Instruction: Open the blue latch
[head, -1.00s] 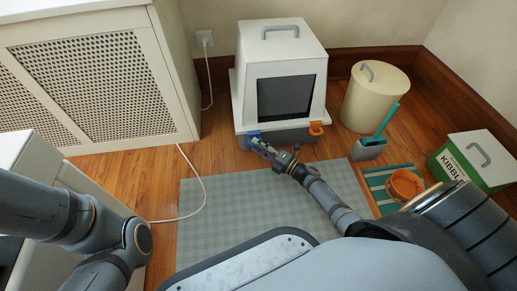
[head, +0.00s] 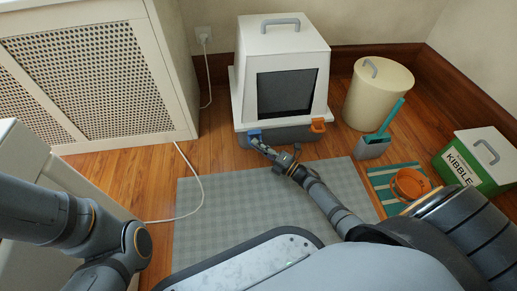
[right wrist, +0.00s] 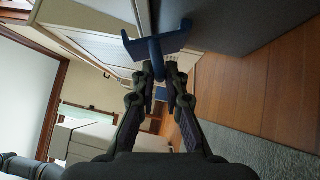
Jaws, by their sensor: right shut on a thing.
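The blue latch (head: 255,133) is on the front left of the lower rim of a white and grey covered box (head: 287,136). My right gripper (head: 259,144) reaches up to the latch from below and in front. In the right wrist view, its fingers (right wrist: 160,77) are shut on the lower part of the blue latch (right wrist: 154,46), whose wider top shows beyond the fingertips. The fingers partly hide the latch in the head view, so its exact angle is hard to tell. My left arm is at the left, with its gripper out of view.
An orange latch (head: 318,125) is on the box's right front. To the right stand a cream bin (head: 377,97), a grey scoop holder (head: 372,149), an orange bowl (head: 410,184) and a kibble box (head: 480,165). A grey mat (head: 215,205) lies in front; a white cable (head: 199,185) crosses the floor.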

